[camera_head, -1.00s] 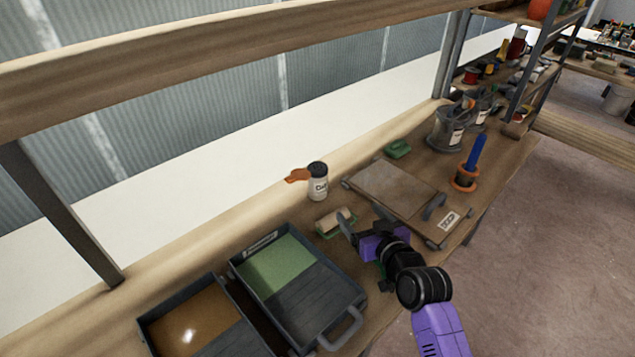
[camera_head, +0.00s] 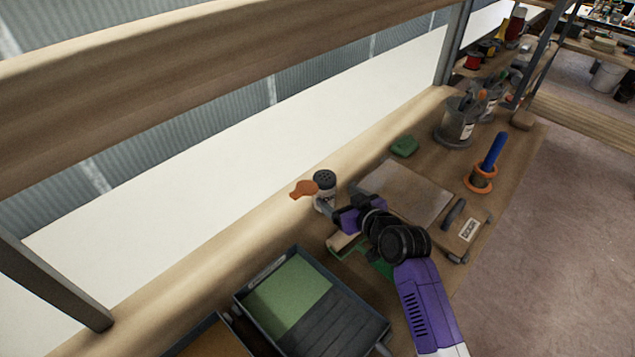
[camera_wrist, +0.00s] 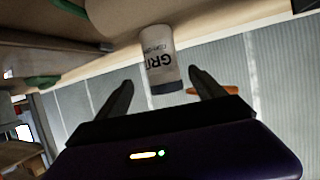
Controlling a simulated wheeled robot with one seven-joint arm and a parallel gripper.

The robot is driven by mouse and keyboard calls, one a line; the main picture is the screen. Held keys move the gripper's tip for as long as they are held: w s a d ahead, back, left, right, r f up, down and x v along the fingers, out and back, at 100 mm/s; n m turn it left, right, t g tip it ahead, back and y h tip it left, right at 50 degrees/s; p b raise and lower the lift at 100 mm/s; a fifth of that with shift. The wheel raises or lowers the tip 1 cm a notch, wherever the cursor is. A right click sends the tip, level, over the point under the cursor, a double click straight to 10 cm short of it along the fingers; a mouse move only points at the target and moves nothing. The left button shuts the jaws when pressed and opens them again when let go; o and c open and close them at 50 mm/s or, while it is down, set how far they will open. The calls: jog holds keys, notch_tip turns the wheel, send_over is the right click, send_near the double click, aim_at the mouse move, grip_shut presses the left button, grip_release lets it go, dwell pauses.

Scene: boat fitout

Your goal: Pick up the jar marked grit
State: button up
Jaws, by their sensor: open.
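The white jar with a dark lid (camera_head: 325,186) stands on the wooden bench near the back wall. In the wrist view the jar (camera_wrist: 160,55) appears upside down and its label reads GRIT. My gripper (camera_head: 343,207) is just in front of the jar in the head view and hides its lower part. In the wrist view my gripper (camera_wrist: 158,84) is open, with one finger on each side of the jar's lid end. The jar lies ahead of and between the fingertips; I cannot tell whether they touch it.
An orange flat object (camera_head: 304,188) lies beside the jar. A green-lined tray (camera_head: 345,275) is below, a board (camera_head: 410,190) to the right, and a green block (camera_head: 404,146) behind it. A blue-handled tool in an orange-rimmed holder (camera_head: 482,180) stands further right.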

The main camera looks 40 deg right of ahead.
aim_at(324, 190)
jog(key=x, duration=0.2)
jog(key=shift+w+d, duration=0.1)
jog(key=shift+w, duration=0.2)
jog(key=shift+a+f+p+x, duration=0.1)
jog(key=shift+f+p+x, duration=0.15)
jog(key=shift+x, duration=1.05)
jog(key=shift+a+f+p+x, duration=0.15)
jog(key=shift+p+x, duration=0.2)
jog(key=shift+x, duration=0.95)
jog(key=shift+s, duration=0.1)
jog(key=shift+r, duration=0.1)
jog(key=c, duration=1.5)
jog(key=shift+o, duration=0.2)
jog(key=shift+r, duration=0.1)
